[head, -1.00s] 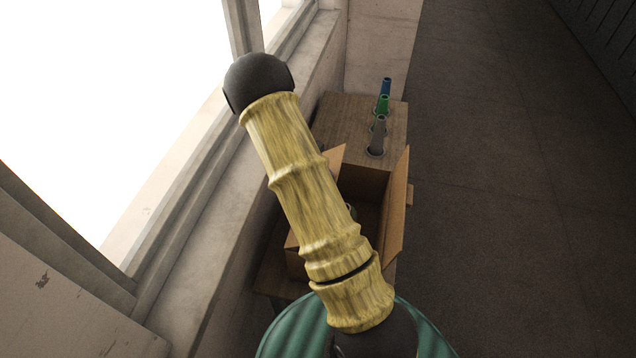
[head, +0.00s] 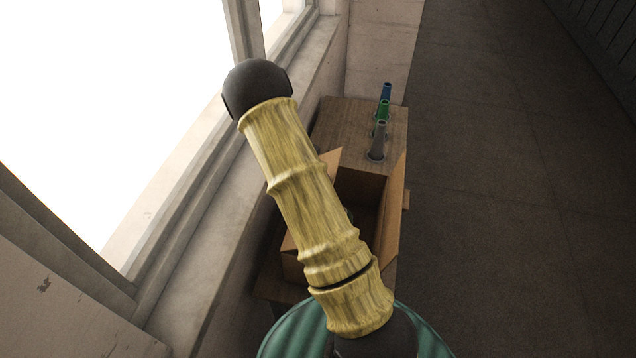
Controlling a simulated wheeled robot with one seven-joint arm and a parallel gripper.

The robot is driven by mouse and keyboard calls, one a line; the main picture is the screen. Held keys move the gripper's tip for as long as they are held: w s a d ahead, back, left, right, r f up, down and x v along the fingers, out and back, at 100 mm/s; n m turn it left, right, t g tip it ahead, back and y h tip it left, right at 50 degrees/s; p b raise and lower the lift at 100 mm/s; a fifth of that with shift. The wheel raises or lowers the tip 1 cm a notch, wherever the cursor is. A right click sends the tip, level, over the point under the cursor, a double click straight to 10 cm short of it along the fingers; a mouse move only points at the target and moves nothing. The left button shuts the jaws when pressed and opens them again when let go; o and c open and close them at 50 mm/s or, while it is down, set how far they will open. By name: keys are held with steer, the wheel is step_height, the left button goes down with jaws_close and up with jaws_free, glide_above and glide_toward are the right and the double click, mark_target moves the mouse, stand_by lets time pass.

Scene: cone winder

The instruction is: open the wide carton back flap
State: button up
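The brown carton (head: 369,186) stands open on a wooden table, partly hidden behind my arm. Its right flap (head: 395,208) stands up and leans slightly outward. Part of a left flap (head: 331,160) sticks up beside my arm, and a piece of cardboard (head: 288,243) shows lower left. At the far side I see the carton's edge against the tabletop; I cannot tell how the back flap lies. The carton's inside is dark and mostly hidden. My gripper is not in view; only my yellow arm links and a dark joint show.
Blue (head: 386,92), green (head: 382,110) and grey (head: 378,140) cones stand on the wooden table (head: 345,118) behind the carton. A window wall with a sill (head: 215,180) runs along the left. Open floor (head: 490,200) lies to the right.

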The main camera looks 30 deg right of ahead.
stand_by(0.4)
steer(key=o, duration=1.4)
step_height(320, 180, up, 10)
steer(key=b, duration=0.3)
steer(key=shift+c, duration=0.4)
